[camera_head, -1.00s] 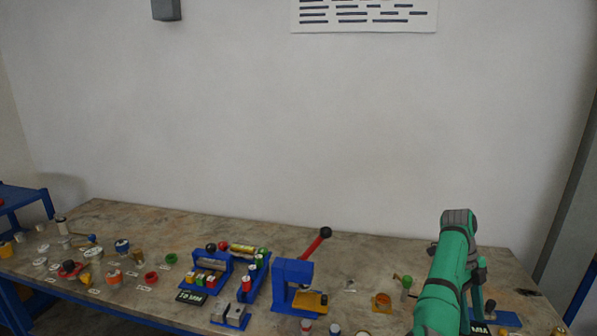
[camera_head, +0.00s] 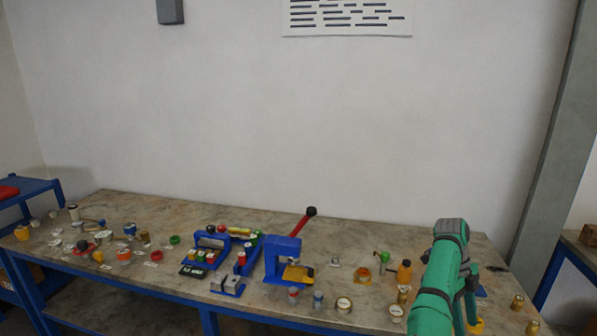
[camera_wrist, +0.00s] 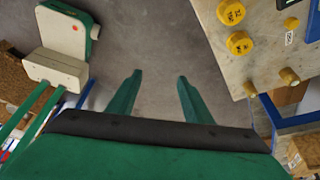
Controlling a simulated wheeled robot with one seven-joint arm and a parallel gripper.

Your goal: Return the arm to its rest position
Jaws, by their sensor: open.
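My green arm rises at the right of the head view, in front of the bench's right end. My gripper (camera_wrist: 158,85) shows in the wrist view with its two green fingers spread apart and nothing between them. Below the fingers is bare grey floor, with the bench top (camera_wrist: 237,68) to the right. The fingers are not clear in the head view, where the arm hides part of the bench's right end.
The long bench (camera_head: 350,222) carries a blue press (camera_head: 283,260) with a red lever, a blue rack (camera_head: 206,255), an orange bottle (camera_head: 404,271) and many small parts. Yellow caps (camera_wrist: 239,43) lie near the bench edge by my gripper. A blue shelf (camera_head: 30,190) stands at left.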

